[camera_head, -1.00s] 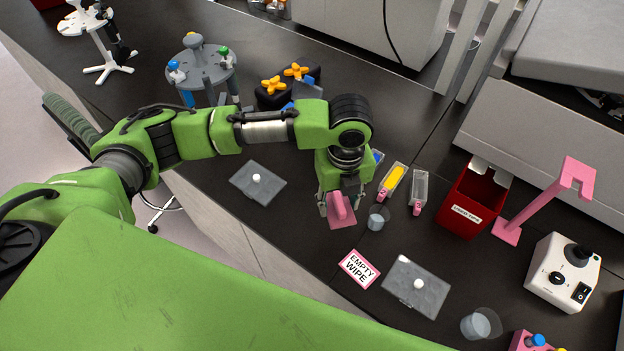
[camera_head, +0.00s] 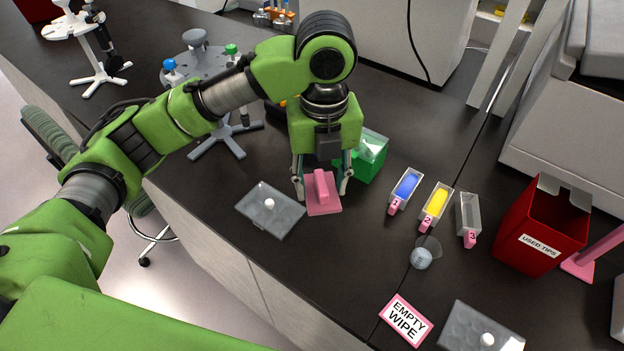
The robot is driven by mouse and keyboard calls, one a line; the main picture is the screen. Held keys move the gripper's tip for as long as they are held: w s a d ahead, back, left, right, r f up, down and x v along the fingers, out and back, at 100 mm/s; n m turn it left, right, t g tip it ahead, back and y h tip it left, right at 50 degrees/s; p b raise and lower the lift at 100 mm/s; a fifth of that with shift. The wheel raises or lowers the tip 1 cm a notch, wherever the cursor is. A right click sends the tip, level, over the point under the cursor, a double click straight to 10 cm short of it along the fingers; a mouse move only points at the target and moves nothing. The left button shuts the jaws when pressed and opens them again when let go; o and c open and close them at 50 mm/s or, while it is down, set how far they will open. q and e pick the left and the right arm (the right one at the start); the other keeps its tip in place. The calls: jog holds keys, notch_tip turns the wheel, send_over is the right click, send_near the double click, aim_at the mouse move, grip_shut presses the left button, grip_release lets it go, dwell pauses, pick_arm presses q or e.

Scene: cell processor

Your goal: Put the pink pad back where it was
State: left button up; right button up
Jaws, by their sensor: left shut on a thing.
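The pink pad (camera_head: 322,204) is a flat pink plate with a raised grip on top. My left gripper (camera_head: 322,186) points down and is shut on the pad's raised grip. The pad is at or just above the black bench, right of a grey lidded plate; I cannot tell if it touches the bench. A pink-edged card reading "EMPTY WIPE" (camera_head: 405,319) lies flat at the bench's front, with no pad on it. My right gripper is not in view.
The grey plate with a white knob (camera_head: 268,210) is close left of the pad. A green box (camera_head: 368,158) stands just behind. Troughs with blue (camera_head: 406,188), yellow (camera_head: 436,207) and clear (camera_head: 467,220) insides and a red used-tips bin (camera_head: 541,238) stand right. Bench between pad and card is clear.

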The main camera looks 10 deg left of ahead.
pick_arm(q)
jog(key=w+a+f, duration=0.1)
jog(key=w+f, duration=0.1)
jog(key=w, duration=0.1)
jog(key=w+a+f+p, duration=0.1)
jog(key=w+f, duration=0.1)
jog(key=w, duration=0.1)
jog(key=w+a+f+p, duration=0.1)
jog(key=w+f, duration=0.2)
jog(key=shift+w+f, duration=0.1)
jog(key=shift+w, duration=0.15)
jog(key=shift+w+f, duration=0.4)
jog(key=shift+f, duration=0.1)
jog(key=f+p, duration=0.2)
jog(key=f, duration=0.1)
jog(key=shift+w+a, duration=0.15)
jog(key=shift+w, duration=0.05)
jog(key=shift+f, duration=0.35)
jog(key=shift+f, duration=0.1)
jog(key=o, duration=1.6)
